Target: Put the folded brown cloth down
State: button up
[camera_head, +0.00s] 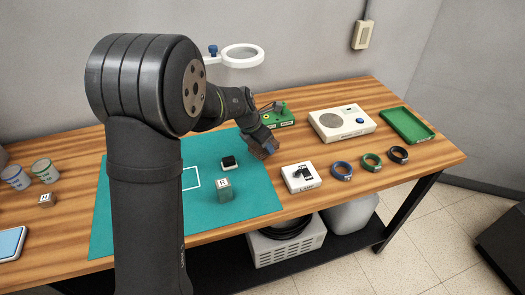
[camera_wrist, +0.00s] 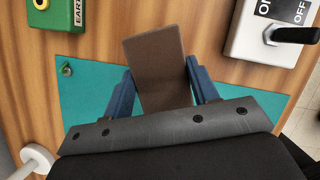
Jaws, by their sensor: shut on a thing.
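The folded brown cloth (camera_wrist: 157,70) is a flat brown rectangle between the two blue fingers of my gripper (camera_wrist: 160,85) in the wrist view. My gripper is shut on it. In the head view my gripper (camera_head: 262,150) is at the right edge of the teal mat (camera_head: 255,195), with a small brown part of the cloth (camera_head: 268,148) showing. In the wrist view, the cloth's far end is over bare wood and its near part over the mat. I cannot tell whether it touches the surface.
A green box (camera_head: 280,117) stands behind my gripper. A white switch box (camera_head: 301,177) is to its right front. Several coloured rings, a white device (camera_head: 341,123) and a green tray (camera_head: 406,124) lie further right. Small blocks (camera_head: 224,190) stand on the mat.

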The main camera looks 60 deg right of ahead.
aim_at(263, 151)
jog(key=shift+f, duration=1.8)
jog(key=shift+f, duration=0.15)
jog(key=o, duration=1)
jog(key=v, duration=1.2)
jog(key=shift+s, duration=0.1)
